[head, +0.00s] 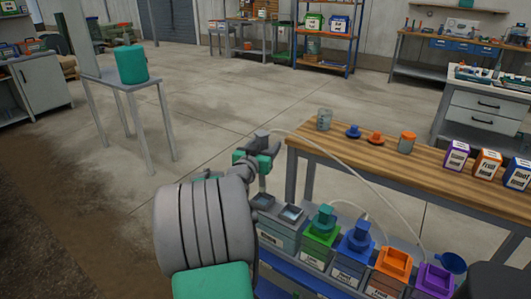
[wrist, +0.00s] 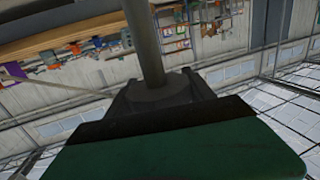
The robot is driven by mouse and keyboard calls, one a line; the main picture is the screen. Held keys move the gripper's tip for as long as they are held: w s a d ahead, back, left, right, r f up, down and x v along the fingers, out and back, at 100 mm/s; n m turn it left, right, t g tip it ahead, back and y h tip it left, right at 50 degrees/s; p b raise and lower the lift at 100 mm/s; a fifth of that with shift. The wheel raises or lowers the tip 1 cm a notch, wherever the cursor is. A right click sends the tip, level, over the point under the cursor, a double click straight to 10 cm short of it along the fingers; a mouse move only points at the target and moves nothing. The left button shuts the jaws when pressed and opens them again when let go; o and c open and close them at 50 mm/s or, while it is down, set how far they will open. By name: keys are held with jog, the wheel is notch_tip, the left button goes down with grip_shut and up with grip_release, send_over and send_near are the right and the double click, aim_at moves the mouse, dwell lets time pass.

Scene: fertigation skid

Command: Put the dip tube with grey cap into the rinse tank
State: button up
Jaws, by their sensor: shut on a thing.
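My gripper (head: 264,162) is shut on the dip tube with its grey cap (head: 262,138), above the left end of the tank row. In the wrist view the dark grey tube (wrist: 145,40) runs up from a round collar (wrist: 158,90) between my jaws. In the head view the tube's lower part (head: 262,184) hangs about upright over a grey tank (head: 275,238) with two square openings on top. The tube's tip appears near the left opening (head: 263,201); I cannot tell whether it is inside. The label is too small to read, so I cannot confirm this is the rinse tank.
Green (head: 320,236), blue (head: 354,250), orange (head: 391,270) and purple (head: 435,280) tanks continue the row rightward. A pale hose (head: 362,178) arcs from the cap over the wooden bench (head: 400,165), which holds jars and boxes.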

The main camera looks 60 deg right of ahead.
jog(key=shift+s+d, duration=0.1)
jog(key=shift+s, duration=0.05)
notch_tip(320, 180, down, 18)
jog(key=b, duration=1.7)
jog(key=o, duration=1.5)
jog(key=a, duration=0.2)
jog(key=a+p, duration=0.1)
jog(key=a, duration=0.5)
jog(key=shift+s+r, duration=0.15)
jog(key=shift+s, duration=0.15)
